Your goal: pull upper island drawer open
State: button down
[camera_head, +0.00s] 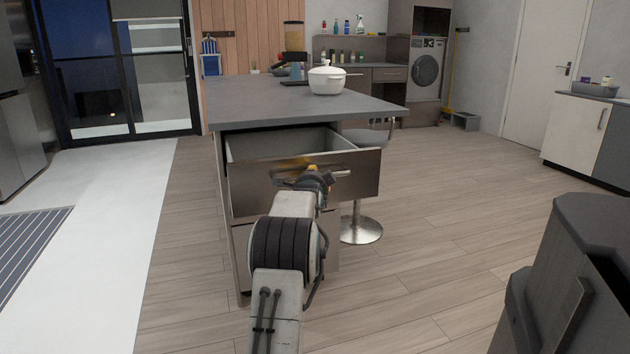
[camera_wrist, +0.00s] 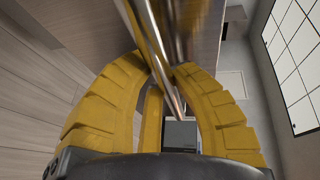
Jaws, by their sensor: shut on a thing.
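The upper island drawer (camera_head: 352,174) is pulled out from the grey-topped island (camera_head: 235,105), and its inside shows above the front panel. My gripper (camera_head: 308,175) is at the bar handle (camera_head: 340,173) on the drawer front. In the wrist view the yellow fingers of my gripper (camera_wrist: 165,75) are shut around the shiny metal bar of the handle (camera_wrist: 172,25). Part of the handle is hidden behind the fingers. The lower drawer front (camera_head: 242,240) is mostly hidden behind my arm.
A white lidded pot (camera_head: 327,79) stands on the island top. A stool (camera_head: 361,228) stands close to the right of the island, partly behind the open drawer. The wooden floor (camera_head: 450,200) to the right is largely clear.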

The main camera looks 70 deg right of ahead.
jog(key=c, duration=1.4)
grip_release()
jog(key=shift+w+a, duration=0.1)
jog(key=shift+w, duration=0.1)
jog(key=o, duration=0.4)
jog(key=shift+s, duration=0.1)
jog(key=shift+v, duration=5.95)
jog(key=shift+s, duration=0.1)
